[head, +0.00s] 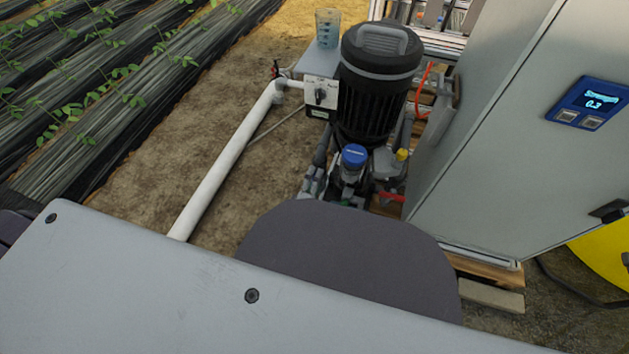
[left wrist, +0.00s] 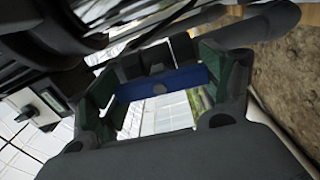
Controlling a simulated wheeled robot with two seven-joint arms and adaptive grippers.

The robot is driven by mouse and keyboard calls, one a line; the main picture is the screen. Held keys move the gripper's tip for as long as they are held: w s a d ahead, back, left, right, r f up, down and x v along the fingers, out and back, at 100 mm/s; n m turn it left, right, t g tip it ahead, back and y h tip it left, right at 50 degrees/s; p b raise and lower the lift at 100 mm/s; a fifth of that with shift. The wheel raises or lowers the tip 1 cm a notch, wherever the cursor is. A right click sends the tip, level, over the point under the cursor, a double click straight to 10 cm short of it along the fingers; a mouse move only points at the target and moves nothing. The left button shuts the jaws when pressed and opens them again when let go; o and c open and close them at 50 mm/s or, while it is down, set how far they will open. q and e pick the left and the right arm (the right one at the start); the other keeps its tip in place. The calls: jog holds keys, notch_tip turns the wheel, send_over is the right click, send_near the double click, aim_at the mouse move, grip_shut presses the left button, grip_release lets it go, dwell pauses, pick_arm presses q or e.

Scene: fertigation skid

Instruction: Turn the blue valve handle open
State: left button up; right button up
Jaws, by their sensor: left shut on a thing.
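In the left wrist view, a blue bar, the blue valve handle (left wrist: 182,79), runs across between the dark green finger pads of my left gripper (left wrist: 157,86). The gripper is shut on it, with pads at both ends of the bar. A grey round spot shows at the bar's middle. How far the valve is turned cannot be told. In the head view I cannot make out the handle or my left gripper clearly; a dark rounded part of my own body covers the lower middle. My right gripper is in neither view.
In the head view a black pump motor (head: 379,85) stands behind a blue round cap (head: 354,155). A grey cabinet (head: 487,150) with a display reading 0.3 (head: 588,103) closes off the right. A white pipe (head: 224,165) runs along the left over bare soil.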

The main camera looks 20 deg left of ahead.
pick_arm(q)
jog(key=shift+f+n, duration=0.1)
jog(key=shift+n, duration=0.4)
jog(key=o, duration=0.8)
jog(key=shift+c, duration=0.2)
jog(key=shift+o, duration=1.1)
jog(key=shift+m, duration=0.5)
